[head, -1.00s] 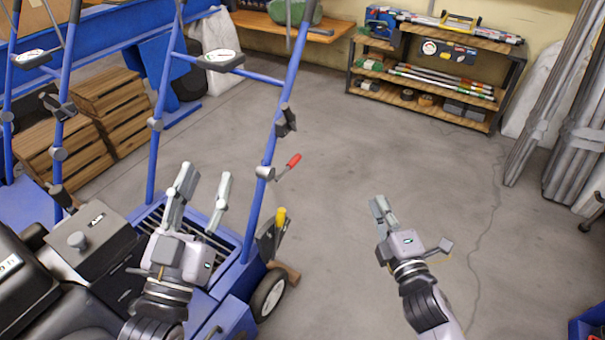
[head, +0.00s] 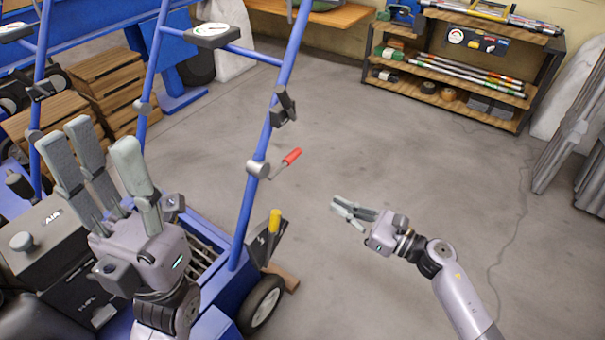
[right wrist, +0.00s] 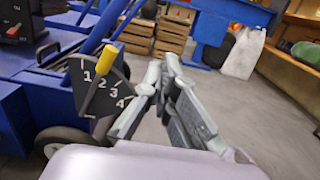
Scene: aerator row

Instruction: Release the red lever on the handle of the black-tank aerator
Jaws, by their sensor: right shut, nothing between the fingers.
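The red lever (head: 291,157) sticks out to the upper right from a silver clamp (head: 258,169) on the blue handle tube (head: 246,210) of the aerator. My right gripper (head: 338,208) is shut and empty, to the right of and below the lever in the head view, pointing left and apart from it. My left gripper (head: 104,146) is open and empty, raised over the machine, left of the handle tube. The black tank is mostly out of view at lower left.
A yellow-tipped depth lever (head: 274,221) on a numbered plate (right wrist: 110,92) sits below the red lever, above a wheel (head: 262,304). A dark grip (head: 284,107) is higher on the tube. Open floor (head: 400,150) lies right, before a shelf (head: 455,95).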

